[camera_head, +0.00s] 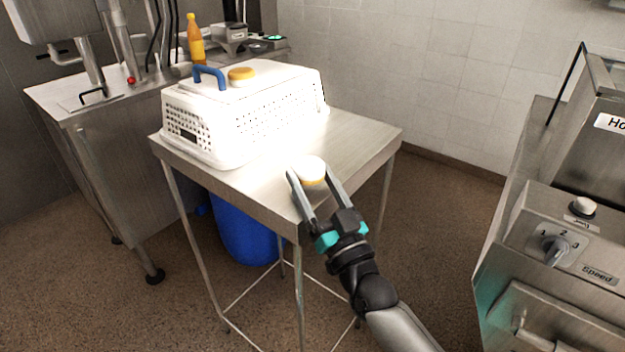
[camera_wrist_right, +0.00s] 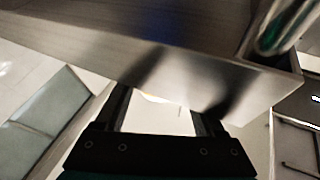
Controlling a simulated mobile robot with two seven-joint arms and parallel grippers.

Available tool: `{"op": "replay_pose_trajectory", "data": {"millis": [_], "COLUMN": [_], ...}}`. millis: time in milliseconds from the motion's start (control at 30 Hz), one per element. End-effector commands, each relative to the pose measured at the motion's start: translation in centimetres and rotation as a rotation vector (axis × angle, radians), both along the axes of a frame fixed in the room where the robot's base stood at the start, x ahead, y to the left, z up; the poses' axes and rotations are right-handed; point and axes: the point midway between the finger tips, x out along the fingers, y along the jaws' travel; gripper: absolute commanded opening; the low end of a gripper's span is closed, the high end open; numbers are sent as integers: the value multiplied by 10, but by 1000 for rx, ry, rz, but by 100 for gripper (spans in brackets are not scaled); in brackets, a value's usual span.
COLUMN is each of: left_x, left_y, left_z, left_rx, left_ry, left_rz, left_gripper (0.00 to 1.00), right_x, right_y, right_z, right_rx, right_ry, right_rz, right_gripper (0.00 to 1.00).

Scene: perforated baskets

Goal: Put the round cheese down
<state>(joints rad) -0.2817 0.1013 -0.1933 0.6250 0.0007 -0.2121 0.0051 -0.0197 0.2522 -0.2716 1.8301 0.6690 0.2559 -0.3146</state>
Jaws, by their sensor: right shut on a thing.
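A round cheese (camera_head: 311,169), white on top with a yellow lower edge, is between the fingertips of my right gripper (camera_head: 312,177). The gripper is shut on it. In the head view the cheese appears over the near part of the steel table (camera_head: 358,130); I cannot tell whether it touches the top. In the right wrist view a pale surface, likely the cheese (camera_wrist_right: 158,117), shows between the dark fingers, by the table's edge (camera_wrist_right: 190,75). My left gripper is not in view.
A white perforated basket (camera_head: 255,120) covers the table's far left part. The tabletop right of the basket is clear. A blue bin (camera_head: 245,235) stands below. A steel machine (camera_head: 560,230) stands right.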

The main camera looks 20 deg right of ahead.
Motion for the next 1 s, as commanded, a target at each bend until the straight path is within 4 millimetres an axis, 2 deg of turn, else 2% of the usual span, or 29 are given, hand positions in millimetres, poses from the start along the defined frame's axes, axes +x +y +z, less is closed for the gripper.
{"op": "replay_pose_trajectory", "data": {"millis": [67, 100, 333, 667, 867, 1000], "left_x": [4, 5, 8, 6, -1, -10], "left_y": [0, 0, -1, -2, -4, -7], "left_z": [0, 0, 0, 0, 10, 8], "left_rx": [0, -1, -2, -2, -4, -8], "left_ry": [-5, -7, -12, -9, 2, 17], "left_rz": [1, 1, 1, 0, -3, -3], "left_gripper": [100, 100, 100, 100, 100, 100], "right_x": [0, 0, 0, -1, -1, -22], "right_y": [1, 1, 2, 4, 4, -2], "right_z": [-5, -5, -7, -9, 8, -5], "right_rx": [-7, -8, -10, -12, -10, -11], "right_ry": [10, 12, 17, 22, 18, 21], "right_rz": [1, 1, 4, 6, 6, 4], "right_gripper": [13, 74, 100, 100, 100, 100]}}
